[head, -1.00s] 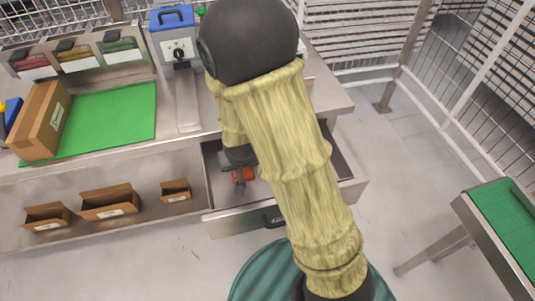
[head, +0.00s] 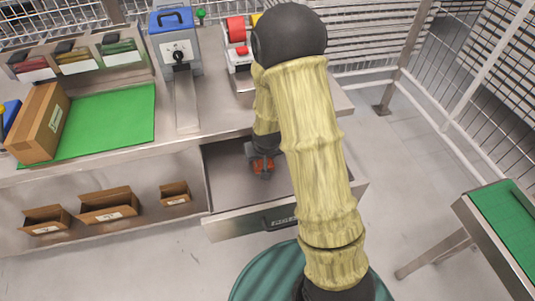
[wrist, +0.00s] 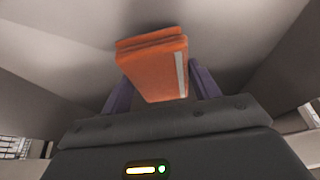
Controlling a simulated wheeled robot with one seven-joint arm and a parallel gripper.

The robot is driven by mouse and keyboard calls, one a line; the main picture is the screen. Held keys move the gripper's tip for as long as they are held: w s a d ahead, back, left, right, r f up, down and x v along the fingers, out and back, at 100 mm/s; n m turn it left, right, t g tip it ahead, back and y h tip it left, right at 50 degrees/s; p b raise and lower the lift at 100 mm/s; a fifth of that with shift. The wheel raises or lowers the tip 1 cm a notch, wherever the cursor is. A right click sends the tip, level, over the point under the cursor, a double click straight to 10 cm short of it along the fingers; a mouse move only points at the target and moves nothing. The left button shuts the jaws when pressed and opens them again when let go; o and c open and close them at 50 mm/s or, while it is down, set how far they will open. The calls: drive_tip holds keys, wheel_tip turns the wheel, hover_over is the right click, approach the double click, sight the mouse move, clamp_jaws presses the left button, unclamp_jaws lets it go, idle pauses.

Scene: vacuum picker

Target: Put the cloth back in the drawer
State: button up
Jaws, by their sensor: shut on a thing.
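The cloth (wrist: 152,66) is a folded orange block with a pale stripe along one side. It sits between the two purple fingers of my gripper (wrist: 158,95) in the wrist view, and my gripper is shut on it. Whether the cloth touches the drawer floor cannot be told. My yellow-sleeved arm hides the right part of the drawer.
The drawer front (head: 235,226) sticks out below the workbench. On the bench stand a blue-topped machine (head: 178,50), a green mat (head: 115,120) and a cardboard box (head: 40,125). Small open boxes (head: 110,205) sit on the lower shelf. A green-topped table (head: 505,220) stands at right.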

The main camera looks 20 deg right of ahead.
drive_tip(key=w+d+f, duration=0.2)
drive_tip(key=d, duration=0.1)
drive_tip(key=shift+f, duration=0.2)
drive_tip(key=shift+a, duration=0.15)
drive_tip(key=shift+a, duration=0.1)
drive_tip(key=shift+s+f, duration=0.1)
drive_tip(key=shift+f, duration=0.1)
drive_tip(key=o, duration=1.2)
drive_tip(key=shift+r, duration=0.1)
drive_tip(key=shift+r, duration=0.45)
drive_tip(key=v, duration=1.1)
drive_tip(key=shift+s+r+p, duration=0.15)
drive_tip(key=shift+s+p, duration=0.05)
drive_tip(key=shift+p, duration=0.2)
